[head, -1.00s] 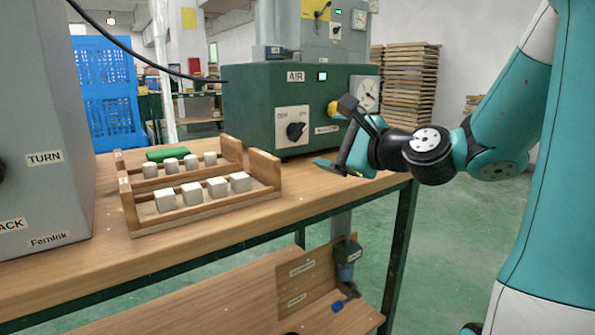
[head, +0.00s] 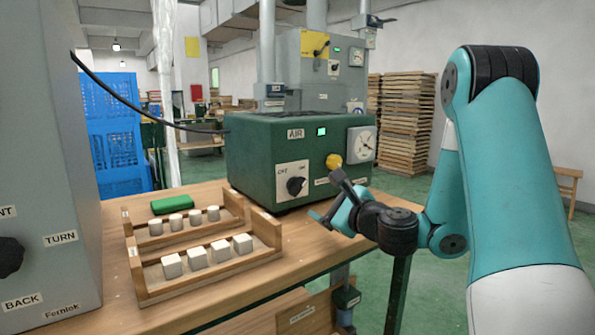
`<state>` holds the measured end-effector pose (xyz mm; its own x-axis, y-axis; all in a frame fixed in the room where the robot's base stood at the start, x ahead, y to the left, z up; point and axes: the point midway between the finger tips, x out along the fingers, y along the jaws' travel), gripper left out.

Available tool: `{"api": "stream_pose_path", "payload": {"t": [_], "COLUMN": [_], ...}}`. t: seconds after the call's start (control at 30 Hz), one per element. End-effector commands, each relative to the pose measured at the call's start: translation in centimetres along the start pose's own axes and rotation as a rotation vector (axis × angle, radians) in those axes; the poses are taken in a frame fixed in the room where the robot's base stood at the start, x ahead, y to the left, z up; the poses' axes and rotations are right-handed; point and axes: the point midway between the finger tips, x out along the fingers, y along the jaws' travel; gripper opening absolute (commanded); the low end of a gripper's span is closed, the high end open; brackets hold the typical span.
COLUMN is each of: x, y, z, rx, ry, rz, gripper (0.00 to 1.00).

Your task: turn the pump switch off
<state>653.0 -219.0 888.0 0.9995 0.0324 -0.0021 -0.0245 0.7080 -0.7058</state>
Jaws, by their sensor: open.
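No label that I can read says pump. A green box marked AIR (head: 255,155) stands at the back of the bench with a green lamp (head: 321,132) lit. On its front is a white plate with a black rotary switch (head: 296,186), marked OFF on the left; its pointer seems turned toward the right-hand mark. A yellow knob (head: 333,160) and a round gauge (head: 364,143) are at its right. Further back, a grey box (head: 325,90) carries a yellow lever (head: 320,50), a small dark switch (head: 334,67) and a lit lamp. My gripper (head: 322,217) is open and empty, in front of the green box, apart from the switches.
A grey cabinet (head: 50,130) with a black knob fills the left. A black cable runs from it to the green box.

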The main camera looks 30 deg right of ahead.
Motion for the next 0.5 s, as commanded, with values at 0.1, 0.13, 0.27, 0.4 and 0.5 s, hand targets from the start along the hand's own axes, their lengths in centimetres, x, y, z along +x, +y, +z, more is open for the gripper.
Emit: {"api": "stream_pose_path", "payload": {"t": [0.1, 0.13, 0.27, 0.4, 0.5], "x": [2.7, 3.3, 5.3, 7.8, 9.3], "y": [-0.5, -0.4, -0.5, -0.5, -0.3], "z": [0.7, 0.7, 0.7, 0.7, 0.5], "rx": [0.000, 0.000, 0.000, -0.002, -0.004], "ry": [-0.004, -0.004, -0.003, -0.005, -0.005], "rz": [0.005, 0.005, 0.004, 0.003, 0.003], "gripper": [0.84, 0.84, 0.84, 0.84, 0.84]}}
